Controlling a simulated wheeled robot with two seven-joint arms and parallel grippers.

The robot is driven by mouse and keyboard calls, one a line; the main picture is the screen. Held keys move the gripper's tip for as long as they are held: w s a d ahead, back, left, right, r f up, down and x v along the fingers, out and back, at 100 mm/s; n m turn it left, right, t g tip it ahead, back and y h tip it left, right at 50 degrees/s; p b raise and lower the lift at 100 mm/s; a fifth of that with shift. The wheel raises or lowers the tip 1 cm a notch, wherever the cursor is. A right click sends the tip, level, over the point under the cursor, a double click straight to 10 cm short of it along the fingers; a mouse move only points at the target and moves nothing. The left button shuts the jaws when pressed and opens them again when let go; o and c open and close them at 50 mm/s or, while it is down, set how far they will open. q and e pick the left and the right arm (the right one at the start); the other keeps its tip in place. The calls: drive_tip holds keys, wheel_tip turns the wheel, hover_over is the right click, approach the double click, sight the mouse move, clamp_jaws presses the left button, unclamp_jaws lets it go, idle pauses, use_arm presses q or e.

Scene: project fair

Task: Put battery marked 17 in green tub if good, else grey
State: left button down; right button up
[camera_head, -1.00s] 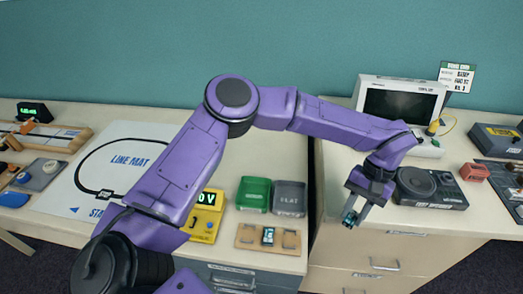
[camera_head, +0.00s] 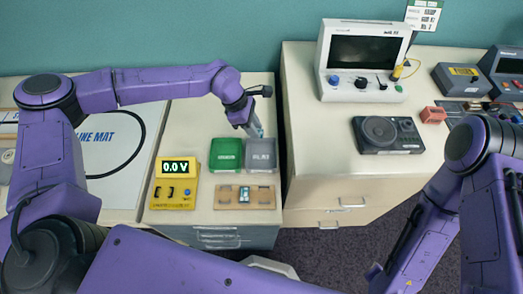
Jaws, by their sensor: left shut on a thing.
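My left gripper (camera_head: 254,128) is shut on a small teal-and-dark battery (camera_head: 257,133). It holds it at the back of the grey tub (camera_head: 262,168), near its rim; I cannot tell the exact height. Its marking is not readable. The green tub (camera_head: 226,154) stands directly left of the grey one. Another battery (camera_head: 244,195) sits in the wooden holder (camera_head: 263,197) in front of the tubs; its number is too small to read. The yellow meter (camera_head: 175,190) reads 0.0 V, with its cradle empty. My right arm shows at the right, but its gripper is not visible.
A gap separates this bench from the right cabinet, which holds a white oscilloscope (camera_head: 362,60), a dark speaker box (camera_head: 388,134) and a red block (camera_head: 433,115). The line mat (camera_head: 112,150) lies left of the meter. Bare benchtop shows behind the tubs.

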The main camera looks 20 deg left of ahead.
use_arm(q)
drive_tip(key=shift+a+r+n+t, duration=0.15)
drive_tip(key=shift+n+t, duration=0.15)
drive_tip(key=shift+n, duration=0.6)
drive_tip(key=shift+w+f, duration=0.1)
drive_tip(key=shift+f, duration=0.25)
wheel_tip(320, 180, down, 5)
drive_tip(key=b, duration=0.4)
drive_tip(key=shift+a+f+b, duration=0.1)
drive_tip(key=shift+f+b, duration=0.1)
drive_tip(key=shift+b, duration=0.2)
drive_tip(key=c, duration=0.8)
unclamp_jaws()
drive_tip(key=b+v, duration=0.2)
drive_tip(key=v, duration=0.8)
drive_tip(key=shift+r, duration=0.25)
